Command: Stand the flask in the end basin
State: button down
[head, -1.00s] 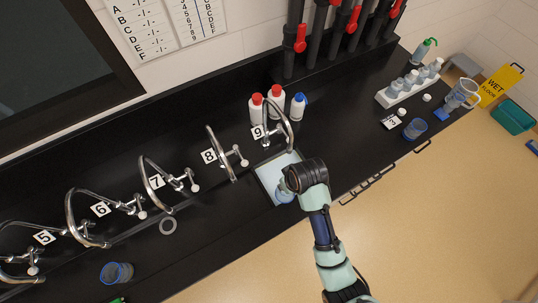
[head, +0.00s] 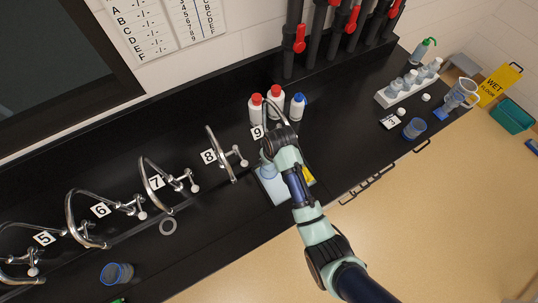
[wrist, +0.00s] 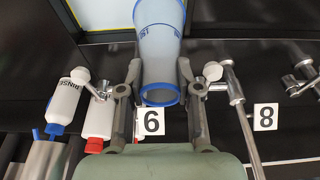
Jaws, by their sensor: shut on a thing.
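The flask (wrist: 160,45) is pale and translucent with a blue rim. In the wrist view my gripper (wrist: 160,92) is shut on it near the rim, one finger on each side. In the head view the flask (head: 267,169) shows only partly beside my gripper (head: 271,160), which hides much of it. The end basin (head: 274,191) is the pale rectangular sink below the tap marked 9. My gripper and the flask are over its back part. I cannot tell whether the flask's base touches the basin floor.
The curved tap 9 (head: 279,112) stands close behind my gripper. Red-capped bottles (head: 276,97) and a blue-capped bottle (head: 298,107) stand behind it. Tap 8 (head: 222,153) is to the left. A yellow label (head: 309,174) lies at the basin's right edge.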

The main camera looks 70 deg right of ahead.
aim_at(271, 167)
jog(key=shift+f+b, duration=0.55)
jog(key=shift+f, duration=4.25)
jog(key=shift+f, duration=0.1)
jog(key=shift+f, duration=0.1)
jog(key=c, duration=0.8)
grip_release()
jog(key=p+v, duration=0.1)
jog(key=v, duration=1.1)
jog(key=shift+r+p, duration=0.2)
jog(key=shift+p, duration=0.2)
